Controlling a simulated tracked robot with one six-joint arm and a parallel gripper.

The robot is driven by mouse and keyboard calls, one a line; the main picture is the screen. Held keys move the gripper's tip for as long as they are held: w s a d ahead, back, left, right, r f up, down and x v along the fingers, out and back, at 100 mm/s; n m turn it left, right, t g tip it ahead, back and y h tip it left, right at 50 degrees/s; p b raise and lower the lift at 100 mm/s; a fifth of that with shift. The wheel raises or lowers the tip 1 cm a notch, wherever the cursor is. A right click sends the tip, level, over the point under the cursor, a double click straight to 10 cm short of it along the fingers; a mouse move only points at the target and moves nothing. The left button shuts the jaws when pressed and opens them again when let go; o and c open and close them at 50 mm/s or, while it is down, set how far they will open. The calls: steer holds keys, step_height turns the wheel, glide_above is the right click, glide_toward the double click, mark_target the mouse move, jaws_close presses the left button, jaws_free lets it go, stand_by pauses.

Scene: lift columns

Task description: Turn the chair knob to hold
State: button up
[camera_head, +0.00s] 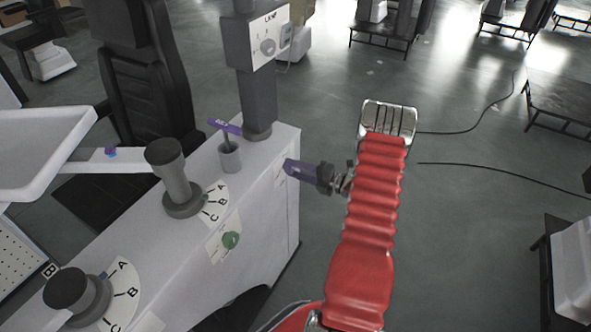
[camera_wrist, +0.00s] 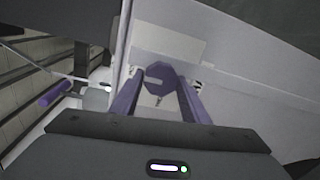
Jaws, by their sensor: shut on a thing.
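My gripper (camera_head: 290,167) has purple fingers and a dark body. In the head view it reaches left to the end face of a white cabinet (camera_head: 170,270). In the wrist view its two fingers (camera_wrist: 158,66) close around a purple faceted knob-like piece (camera_wrist: 159,76) in front of a pale panel. In the head view the fingers cover that piece. No "hold" mark can be read in either view, so I cannot tell its setting.
A purple-topped lever (camera_head: 226,126) and a column with a panel (camera_head: 270,38) stand behind. A black chair (camera_head: 148,80) stands at left.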

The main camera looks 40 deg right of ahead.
steer(key=shift+d+f, duration=0.1)
steer(key=shift+d, duration=0.1)
steer(key=o, duration=1.1)
steer(key=shift+a, duration=0.15)
steer(key=shift+c, duration=0.2)
steer(key=shift+s, duration=0.1)
steer(key=v, duration=1.3)
steer(key=shift+s, duration=0.3)
